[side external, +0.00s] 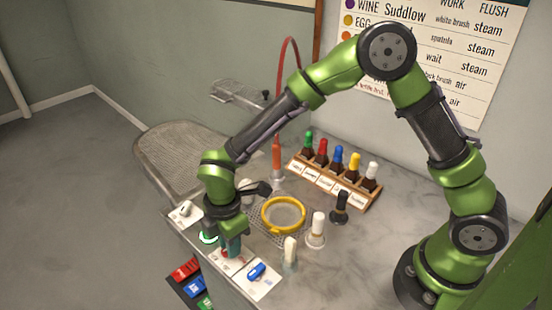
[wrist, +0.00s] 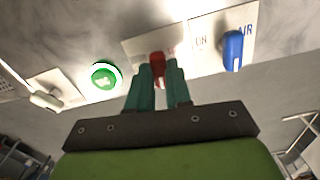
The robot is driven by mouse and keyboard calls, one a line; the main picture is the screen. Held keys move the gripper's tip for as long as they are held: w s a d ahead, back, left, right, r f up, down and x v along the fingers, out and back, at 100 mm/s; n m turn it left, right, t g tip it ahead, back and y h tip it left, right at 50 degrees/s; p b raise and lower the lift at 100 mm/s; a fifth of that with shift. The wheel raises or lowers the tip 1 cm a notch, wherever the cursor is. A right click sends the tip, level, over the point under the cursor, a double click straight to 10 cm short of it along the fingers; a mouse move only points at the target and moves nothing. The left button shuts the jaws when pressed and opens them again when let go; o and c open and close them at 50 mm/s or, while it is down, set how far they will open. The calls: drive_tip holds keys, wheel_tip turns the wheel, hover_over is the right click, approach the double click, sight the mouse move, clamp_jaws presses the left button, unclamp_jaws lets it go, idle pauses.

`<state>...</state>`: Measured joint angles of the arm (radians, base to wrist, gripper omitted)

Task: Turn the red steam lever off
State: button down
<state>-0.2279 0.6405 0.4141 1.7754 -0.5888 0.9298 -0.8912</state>
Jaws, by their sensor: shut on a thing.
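The red steam lever (wrist: 157,62) sits on a white plate (wrist: 139,44) at the upper middle of the wrist view. My gripper (wrist: 166,80) has its two teal fingers on either side of the lever and is shut on it. In the side view my gripper (side external: 232,246) reaches down to the front edge of the bench, and its fingers hide most of the red lever there. The lever's exact angle is hard to tell.
A blue air lever (wrist: 233,48) is to the right, and a lit green button (wrist: 105,76) and white lever (wrist: 46,100) are to the left. A yellow hoop (side external: 270,228), brushes and a bottle rack (side external: 325,180) stand behind on the bench.

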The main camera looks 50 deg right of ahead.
drive_tip(key=shift+n, duration=0.6)
drive_tip(key=c, duration=1)
unclamp_jaws()
drive_tip(key=shift+c, duration=0.2)
wheel_tip(320, 180, up, 17)
